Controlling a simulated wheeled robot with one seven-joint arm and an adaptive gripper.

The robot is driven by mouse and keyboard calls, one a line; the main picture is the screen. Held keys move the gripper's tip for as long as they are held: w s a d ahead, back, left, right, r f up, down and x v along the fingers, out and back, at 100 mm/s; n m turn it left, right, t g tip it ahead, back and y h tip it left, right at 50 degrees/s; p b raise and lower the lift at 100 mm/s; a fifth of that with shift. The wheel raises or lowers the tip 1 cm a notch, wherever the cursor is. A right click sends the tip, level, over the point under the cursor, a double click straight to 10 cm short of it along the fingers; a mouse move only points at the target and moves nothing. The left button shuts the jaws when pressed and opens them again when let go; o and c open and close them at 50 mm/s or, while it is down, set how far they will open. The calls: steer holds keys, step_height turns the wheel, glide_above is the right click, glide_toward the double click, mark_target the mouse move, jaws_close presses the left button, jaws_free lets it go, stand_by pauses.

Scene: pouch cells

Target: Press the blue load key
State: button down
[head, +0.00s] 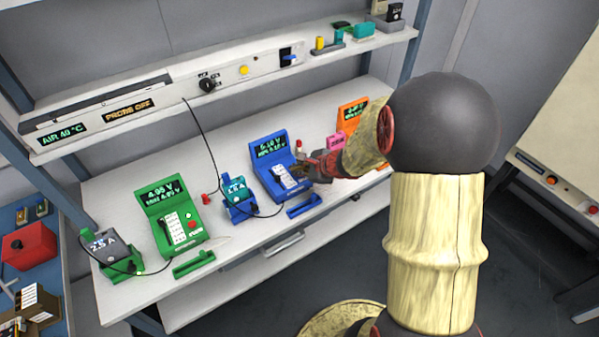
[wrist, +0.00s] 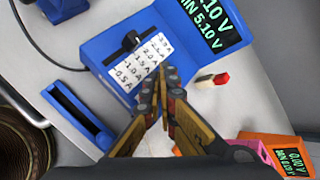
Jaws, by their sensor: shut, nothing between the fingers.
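The blue load unit (head: 262,178) stands on the white bench, its lit screen reading about 5.10 V. In the wrist view the blue load unit (wrist: 98,50) shows a white scale marked in amps and a black slider (wrist: 130,42). My gripper (head: 299,170) is shut and empty over the lower right part of this unit. In the wrist view my gripper's fingertips (wrist: 163,88) lie across the right edge of the scale. No separate key shows on the blue unit; the fingers cover the panel beside the scale. I cannot tell whether the tips touch it.
A green load unit (head: 157,205) stands to the left, a teal cell in a blue holder (head: 240,212) between. An empty blue tray (wrist: 75,108) lies in front. A red-and-white piece (wrist: 213,79), an orange unit (wrist: 275,140) and a pink one are to the right.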

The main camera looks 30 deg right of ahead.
stand_by(0.4)
steer(key=shift+r, duration=0.45)
step_height(320, 180, up, 6)
steer(key=p, duration=0.4)
steer(key=shift+p, duration=0.35)
